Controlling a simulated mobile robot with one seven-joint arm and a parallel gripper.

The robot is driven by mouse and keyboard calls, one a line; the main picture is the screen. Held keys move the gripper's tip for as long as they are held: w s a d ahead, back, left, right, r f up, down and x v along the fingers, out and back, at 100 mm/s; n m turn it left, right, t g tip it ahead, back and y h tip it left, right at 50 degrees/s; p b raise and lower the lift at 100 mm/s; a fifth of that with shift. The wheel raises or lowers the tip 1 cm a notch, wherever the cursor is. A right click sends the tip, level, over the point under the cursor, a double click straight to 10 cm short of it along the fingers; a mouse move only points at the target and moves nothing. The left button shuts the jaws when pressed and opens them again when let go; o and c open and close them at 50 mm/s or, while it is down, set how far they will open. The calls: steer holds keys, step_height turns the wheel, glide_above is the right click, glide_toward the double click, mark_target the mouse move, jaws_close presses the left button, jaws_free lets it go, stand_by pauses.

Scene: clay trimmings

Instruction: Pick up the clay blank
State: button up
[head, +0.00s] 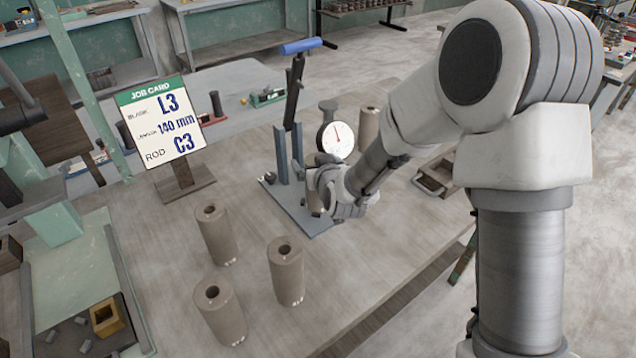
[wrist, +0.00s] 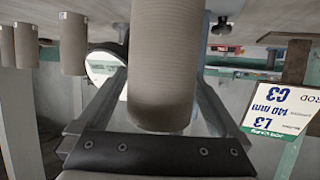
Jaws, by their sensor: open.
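A grey-brown clay blank (wrist: 163,65), a ribbed cylinder, stands large between the fingers of my gripper (wrist: 155,110) in the wrist view, which is upside down. The fingers are open on either side of it, and I cannot tell whether either touches it. In the head view my gripper (head: 322,188) is at the press-like stand with a dial, and its wrist largely hides this blank. Three more hollow clay blanks stand upright on the table: one behind (head: 216,235), one at right (head: 286,270) and one in front (head: 220,311). Their small white base marks are unreadable.
A job card (head: 164,118) reads L3, 140 mm, C3. The stand has a blue handle (head: 301,46) and a round dial (head: 336,139). Another cylinder (head: 368,127) stands behind the dial. A wooden tray (head: 436,178) lies right.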

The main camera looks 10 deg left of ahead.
steer(key=shift+w+f, duration=0.1)
jaws_close()
steer(key=shift+a, duration=0.1)
stand_by(0.4)
